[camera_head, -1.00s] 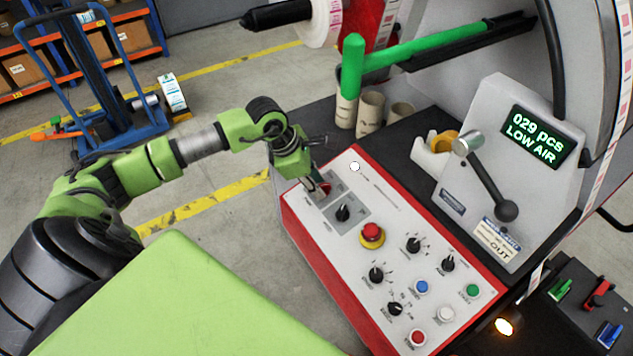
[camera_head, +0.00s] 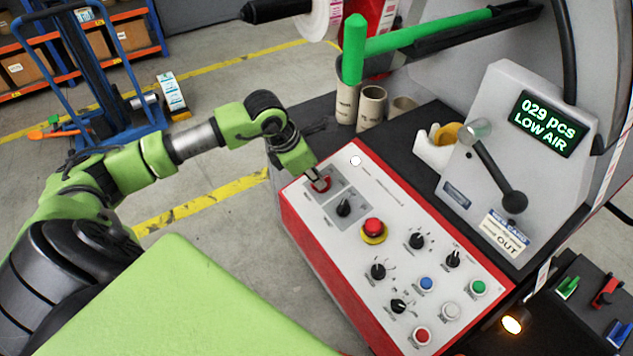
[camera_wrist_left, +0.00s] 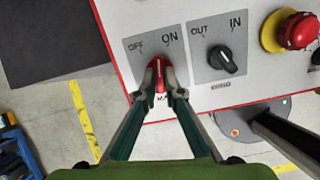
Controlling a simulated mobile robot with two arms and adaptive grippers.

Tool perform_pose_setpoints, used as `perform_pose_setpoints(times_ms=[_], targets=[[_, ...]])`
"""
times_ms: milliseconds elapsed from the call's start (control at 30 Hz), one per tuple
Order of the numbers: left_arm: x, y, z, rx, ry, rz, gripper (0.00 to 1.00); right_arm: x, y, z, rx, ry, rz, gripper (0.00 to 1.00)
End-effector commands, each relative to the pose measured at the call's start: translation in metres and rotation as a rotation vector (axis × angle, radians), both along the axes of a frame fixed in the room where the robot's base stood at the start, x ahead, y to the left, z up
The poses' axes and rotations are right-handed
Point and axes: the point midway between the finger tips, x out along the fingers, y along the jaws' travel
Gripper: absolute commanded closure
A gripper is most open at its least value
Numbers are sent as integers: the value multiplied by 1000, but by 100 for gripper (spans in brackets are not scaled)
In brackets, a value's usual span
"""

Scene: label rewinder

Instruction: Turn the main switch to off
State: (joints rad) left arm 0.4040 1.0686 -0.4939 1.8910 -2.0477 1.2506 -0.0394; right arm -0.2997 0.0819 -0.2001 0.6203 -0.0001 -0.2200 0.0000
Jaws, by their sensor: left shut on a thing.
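The main switch is a red knob (camera_wrist_left: 158,72) on a grey plate marked OFF at left and ON at right, in the left wrist view. In the head view the red knob (camera_head: 323,184) sits at the panel's upper left corner, partly covered. My left gripper (camera_wrist_left: 159,90) is shut on the red knob, one finger on each side. It also shows in the head view (camera_head: 318,180), reaching down from the left. The knob's handle looks close to upright, between the OFF and ON words. My right gripper is not in view.
The control panel (camera_head: 290,207) has a black OUT/IN knob (camera_wrist_left: 225,60) beside the switch. A red emergency button (camera_head: 373,227) and several other knobs and buttons lie further along. Cardboard cores (camera_head: 371,107) stand behind the panel. A display (camera_head: 547,123) reads LOW AIR.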

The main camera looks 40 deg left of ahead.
Motion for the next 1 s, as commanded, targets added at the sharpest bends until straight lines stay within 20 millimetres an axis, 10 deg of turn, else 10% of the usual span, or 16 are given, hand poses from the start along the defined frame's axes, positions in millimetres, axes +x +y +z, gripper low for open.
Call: perform_pose_setpoints(times_ms=[1000], targets=[[0,-4,0,-172,70,662,100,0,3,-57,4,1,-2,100]])
